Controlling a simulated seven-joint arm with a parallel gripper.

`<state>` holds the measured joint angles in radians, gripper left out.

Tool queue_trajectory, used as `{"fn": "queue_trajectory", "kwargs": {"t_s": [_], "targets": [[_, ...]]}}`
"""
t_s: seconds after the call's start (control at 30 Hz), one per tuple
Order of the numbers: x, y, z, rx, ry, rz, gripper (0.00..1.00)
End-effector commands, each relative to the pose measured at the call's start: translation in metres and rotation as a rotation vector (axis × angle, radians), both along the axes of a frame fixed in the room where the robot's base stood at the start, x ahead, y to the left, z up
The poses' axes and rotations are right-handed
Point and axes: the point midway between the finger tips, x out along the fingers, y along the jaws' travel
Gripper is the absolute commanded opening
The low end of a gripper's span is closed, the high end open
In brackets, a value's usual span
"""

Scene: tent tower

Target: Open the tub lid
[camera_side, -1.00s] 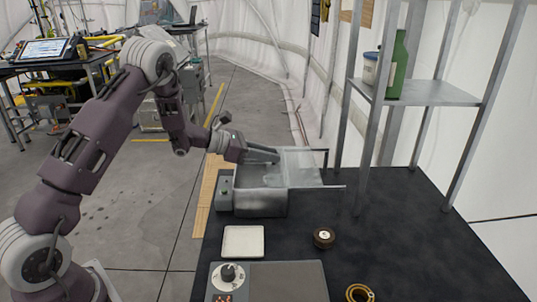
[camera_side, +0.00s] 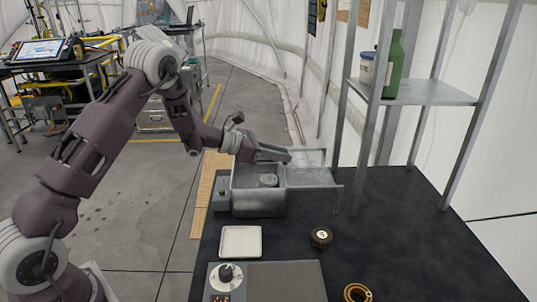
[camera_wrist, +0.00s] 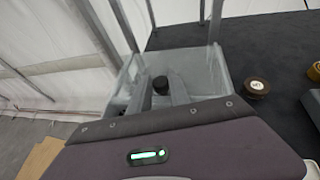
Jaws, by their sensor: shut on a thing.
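The grey metal tub (camera_side: 258,203) stands on the dark table, its top open toward the side camera. A round grey thing (camera_side: 268,180) shows inside it. The tub lid (camera_side: 312,178), a pale grey plate, lies off to the right of the tub's opening. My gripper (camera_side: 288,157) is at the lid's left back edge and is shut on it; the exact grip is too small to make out. In the wrist view, a dark round knob (camera_wrist: 160,85) shows between my fingers, with grey metal walls around.
A metal shelf (camera_side: 425,92) with a green bottle (camera_side: 393,65) and white tub stands right of the lid. The table's right side is clear.

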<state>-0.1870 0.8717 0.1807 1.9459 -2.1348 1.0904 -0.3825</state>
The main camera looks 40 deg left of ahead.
Motion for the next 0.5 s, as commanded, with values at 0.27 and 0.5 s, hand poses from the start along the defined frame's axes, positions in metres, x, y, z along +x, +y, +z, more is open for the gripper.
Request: {"fn": "queue_trajectory", "kwargs": {"t_s": [0.27, 0.5], "targets": [[0.0039, -0.0028, 0.0005, -0.002, -0.001, 0.004, 0.0], [0.0036, -0.003, 0.0004, -0.002, 0.0, 0.003, 0.45]]}}
